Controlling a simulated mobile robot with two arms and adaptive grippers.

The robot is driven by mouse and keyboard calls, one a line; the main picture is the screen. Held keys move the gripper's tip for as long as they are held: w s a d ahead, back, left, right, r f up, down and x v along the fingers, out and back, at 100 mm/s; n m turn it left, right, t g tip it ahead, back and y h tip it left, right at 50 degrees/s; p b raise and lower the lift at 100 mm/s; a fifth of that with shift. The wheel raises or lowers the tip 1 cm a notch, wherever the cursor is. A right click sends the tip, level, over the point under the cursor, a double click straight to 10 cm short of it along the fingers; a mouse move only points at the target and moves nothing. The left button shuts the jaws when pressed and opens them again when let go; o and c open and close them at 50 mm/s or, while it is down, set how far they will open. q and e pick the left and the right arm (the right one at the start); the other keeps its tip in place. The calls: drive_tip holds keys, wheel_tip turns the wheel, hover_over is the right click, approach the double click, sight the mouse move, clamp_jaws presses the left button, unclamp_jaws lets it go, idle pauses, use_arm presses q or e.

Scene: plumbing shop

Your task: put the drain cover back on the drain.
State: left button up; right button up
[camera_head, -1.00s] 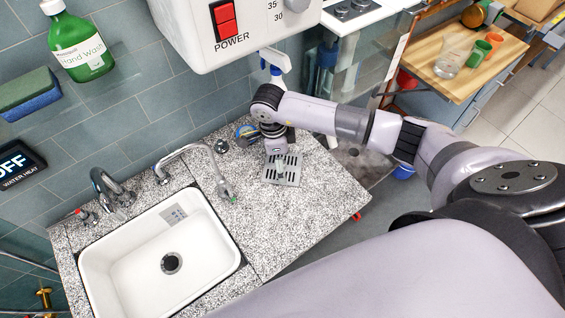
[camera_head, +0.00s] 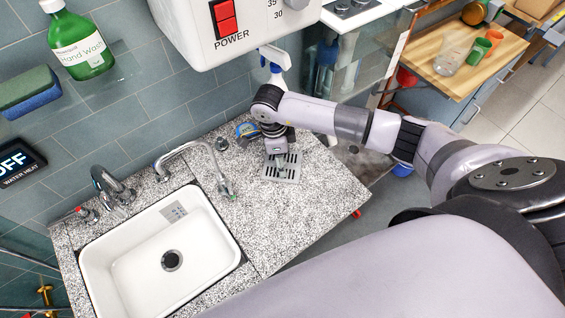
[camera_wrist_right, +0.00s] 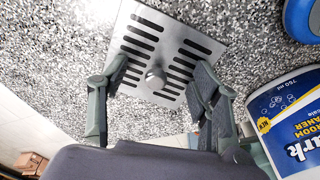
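The drain cover (camera_head: 293,173) is a grey slotted metal plate lying on the speckled counter, right of the sink. In the right wrist view the cover (camera_wrist_right: 172,52) shows two rows of slots and a small round knob (camera_wrist_right: 155,80) in its middle. My right gripper (camera_head: 280,160) is over the cover. In the wrist view the right gripper (camera_wrist_right: 158,70) is open, its fingers spread to either side of the knob and apart from it. The drain (camera_head: 171,260) is a dark round hole in the white sink's floor. My left gripper is out of view.
The white sink (camera_head: 115,280) is set in the counter, with a curved faucet (camera_head: 185,147) beside it. A cleaner bottle (camera_wrist_right: 290,120) and a blue object (camera_wrist_right: 303,18) are close right of the gripper in the wrist view. Counter front of the cover is clear (camera_head: 300,215).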

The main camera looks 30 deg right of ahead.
drive_tip(key=shift+s, duration=0.25)
clamp_jaws()
idle(0.4)
